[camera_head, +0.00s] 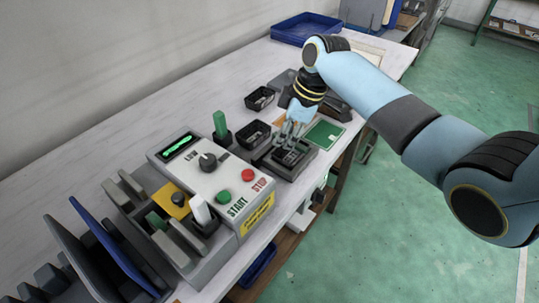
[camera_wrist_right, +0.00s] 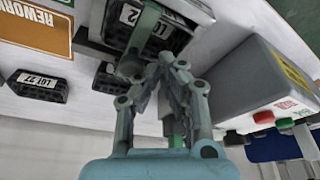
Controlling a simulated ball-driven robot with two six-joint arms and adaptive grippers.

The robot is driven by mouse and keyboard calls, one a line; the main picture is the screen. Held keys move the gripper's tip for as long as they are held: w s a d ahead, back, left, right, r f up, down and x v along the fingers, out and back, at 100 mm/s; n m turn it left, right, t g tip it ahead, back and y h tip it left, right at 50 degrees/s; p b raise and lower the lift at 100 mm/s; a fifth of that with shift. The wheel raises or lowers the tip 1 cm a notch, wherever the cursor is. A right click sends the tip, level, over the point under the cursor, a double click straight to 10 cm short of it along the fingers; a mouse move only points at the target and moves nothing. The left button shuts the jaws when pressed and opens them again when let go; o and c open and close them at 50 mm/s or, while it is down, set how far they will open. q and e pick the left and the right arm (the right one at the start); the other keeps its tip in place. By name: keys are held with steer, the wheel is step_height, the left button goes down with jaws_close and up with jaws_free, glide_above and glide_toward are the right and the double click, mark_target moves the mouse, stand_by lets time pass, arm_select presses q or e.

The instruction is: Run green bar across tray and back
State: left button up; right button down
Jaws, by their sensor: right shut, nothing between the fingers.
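A green bar (camera_head: 220,124) stands upright in a dark holder beside the control box in the head view. Green also shows low between my fingers in the right wrist view (camera_wrist_right: 175,142), beyond them. My right gripper (camera_head: 291,140) is shut with nothing held, over a black tray (camera_head: 312,150). In the right wrist view my right gripper (camera_wrist_right: 172,60) has its fingertips together near the black tray (camera_wrist_right: 110,36) with a white label. A dull grey-green piece (camera_wrist_right: 147,24) crosses that tray just past the fingertips; what it is, I cannot tell. My left gripper is out of view.
The control box (camera_head: 232,178) with dial and buttons stands left of the tray. Small black bins (camera_head: 260,98) sit behind. A green panel (camera_head: 323,133) lies right of the tray. A rack with upright plates (camera_head: 103,243) is front left; a blue crate (camera_head: 305,30) is at the back.

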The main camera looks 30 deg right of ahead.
steer(key=shift+w+d+b, duration=0.15)
steer(key=shift+w+d, duration=0.15)
steer(key=shift+d, duration=0.4)
steer(key=shift+w+d+b, duration=0.2)
steer(key=shift+w+d, duration=0.1)
steer(key=shift+d, duration=0.35)
steer(key=shift+w+d+b, duration=0.15)
steer(key=shift+w+d, duration=0.15)
steer(key=shift+d, duration=0.4)
steer(key=shift+s+a+p, duration=0.2)
steer(key=shift+a+p, duration=0.2)
steer(key=shift+p, duration=0.15)
step_height(320, 180, up, 7)
steer(key=p, duration=0.7)
